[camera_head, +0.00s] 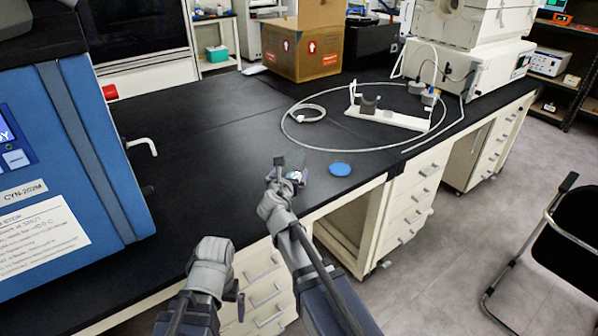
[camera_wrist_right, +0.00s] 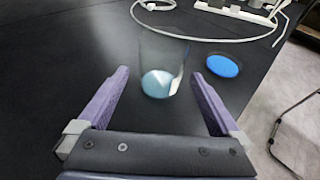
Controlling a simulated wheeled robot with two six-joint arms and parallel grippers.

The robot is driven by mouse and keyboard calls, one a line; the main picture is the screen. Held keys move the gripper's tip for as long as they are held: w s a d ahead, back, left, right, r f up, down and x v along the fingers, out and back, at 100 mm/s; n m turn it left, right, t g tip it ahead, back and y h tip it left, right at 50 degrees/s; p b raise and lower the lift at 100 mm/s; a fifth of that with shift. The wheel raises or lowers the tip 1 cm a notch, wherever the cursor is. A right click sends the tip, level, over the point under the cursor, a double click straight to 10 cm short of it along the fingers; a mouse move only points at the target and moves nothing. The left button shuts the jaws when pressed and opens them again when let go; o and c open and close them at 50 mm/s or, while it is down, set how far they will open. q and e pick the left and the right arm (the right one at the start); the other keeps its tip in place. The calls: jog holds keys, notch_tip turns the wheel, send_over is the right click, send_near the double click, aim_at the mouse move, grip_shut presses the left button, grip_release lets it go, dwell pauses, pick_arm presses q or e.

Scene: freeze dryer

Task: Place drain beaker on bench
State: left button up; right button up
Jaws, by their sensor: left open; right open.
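The drain beaker (camera_wrist_right: 163,72) is a clear cup with a pale blue-white bottom, upright on the black bench in the right wrist view. My right gripper (camera_wrist_right: 162,100) is open, with one purple finger on each side of the beaker's near side, apart from it. In the head view my right gripper (camera_head: 290,172) is over the bench near its front edge, and the beaker is mostly hidden there. My left gripper (camera_head: 235,292) is open and empty, low in front of the bench edge, its fingers partly hidden.
A blue disc (camera_head: 340,169) lies right of the beaker. A white stand (camera_head: 388,113) and a looped hose (camera_head: 300,143) lie farther back. The blue machine (camera_head: 75,150) fills the left, a cardboard box (camera_head: 303,45) the back. The black bench (camera_head: 215,135) between is clear.

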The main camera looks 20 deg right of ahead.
jog(key=shift+b+x, duration=0.7)
jog(key=shift+x, duration=2.75)
jog(key=shift+s+d+r, duration=0.1)
jog(key=shift+r, duration=0.15)
jog(key=c, duration=1.4)
jog(key=shift+o, duration=0.2)
notch_tip(320, 180, up, 10)
jog(key=p, duration=1)
